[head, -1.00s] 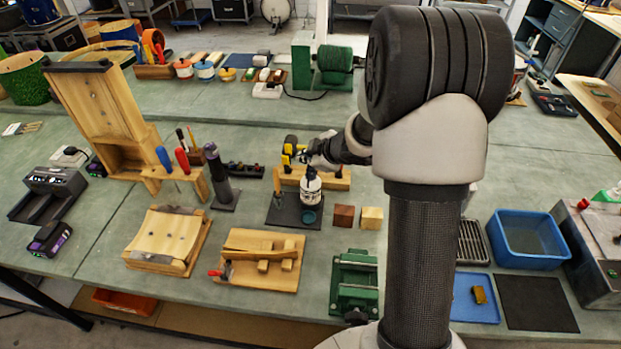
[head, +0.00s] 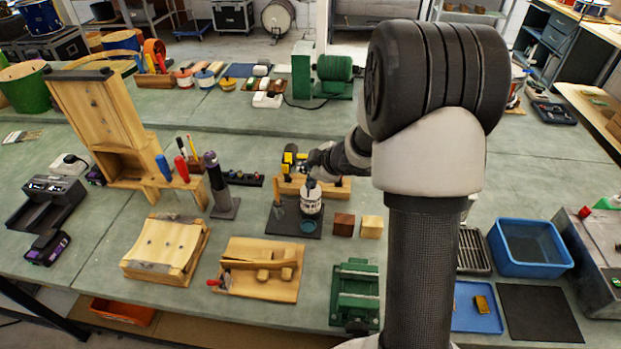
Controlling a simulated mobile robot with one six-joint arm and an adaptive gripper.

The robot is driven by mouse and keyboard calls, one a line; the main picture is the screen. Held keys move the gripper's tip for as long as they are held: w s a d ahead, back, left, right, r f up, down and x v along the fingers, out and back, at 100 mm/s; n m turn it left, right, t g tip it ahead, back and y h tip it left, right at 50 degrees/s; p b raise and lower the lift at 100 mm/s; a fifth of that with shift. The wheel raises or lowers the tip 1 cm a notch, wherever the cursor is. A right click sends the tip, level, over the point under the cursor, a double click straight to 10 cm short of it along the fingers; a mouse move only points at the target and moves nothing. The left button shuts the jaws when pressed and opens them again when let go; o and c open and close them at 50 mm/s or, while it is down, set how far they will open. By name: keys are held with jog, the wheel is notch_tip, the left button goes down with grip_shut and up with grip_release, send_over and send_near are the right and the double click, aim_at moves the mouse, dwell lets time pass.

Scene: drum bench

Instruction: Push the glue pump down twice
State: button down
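The glue pump bottle (head: 311,203) is a small white bottle with a dark top. It stands upright on a dark mat (head: 284,224) near the middle of the bench. My gripper (head: 313,175) is dark and points down right at the top of the bottle, just in front of a wooden block with a yellow-and-black tool. The pump head is mostly hidden by the gripper or too small to make out. I cannot tell if the gripper touches it, or whether its fingers are open or shut.
A brush-like wooden handle (head: 277,190) stands left of the bottle and a teal round dish (head: 308,226) lies in front. Two wooden cubes (head: 343,224) sit to the right. A dark upright cylinder tool (head: 217,183) stands left. A green vise (head: 355,293) is nearer.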

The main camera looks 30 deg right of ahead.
jog(key=shift+f, duration=0.15)
dwell(0.3)
jog(key=shift+f, duration=0.45)
jog(key=shift+r+p, duration=0.35)
jog(key=shift+r, duration=0.1)
notch_tip(320, 180, up, 6)
jog(key=p, duration=0.6)
jog(key=shift+r, duration=0.15)
